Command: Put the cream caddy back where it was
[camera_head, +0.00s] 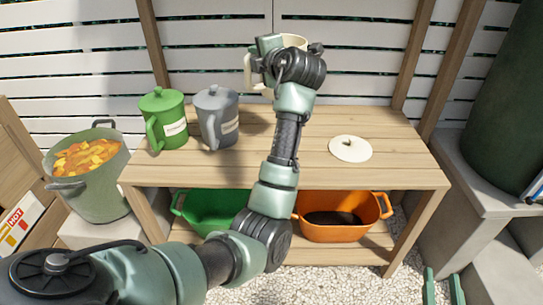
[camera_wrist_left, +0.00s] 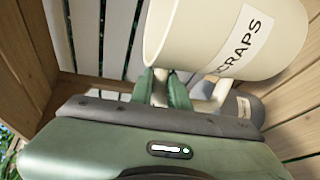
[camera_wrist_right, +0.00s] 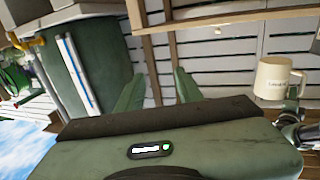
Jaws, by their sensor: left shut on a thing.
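The cream caddy (camera_head: 293,41) is at the back of the wooden bench in the head view, in front of the white slats and partly hidden by my left arm. It seems raised above the bench top. My left gripper (camera_wrist_left: 167,88) is shut on its handle; the caddy (camera_wrist_left: 222,35) shows a label reading SCRAPS in the left wrist view. It also shows in the right wrist view (camera_wrist_right: 272,80), open top up. A flat cream lid (camera_head: 350,148) lies on the bench's right part.
A green caddy (camera_head: 164,119) and a grey caddy (camera_head: 217,116) stand lidded on the bench (camera_head: 390,170), left of my arm. A green tub (camera_head: 197,213) and an orange tub (camera_head: 340,228) sit below. A food-filled bin (camera_head: 95,197) stands left. The bench's right back is clear.

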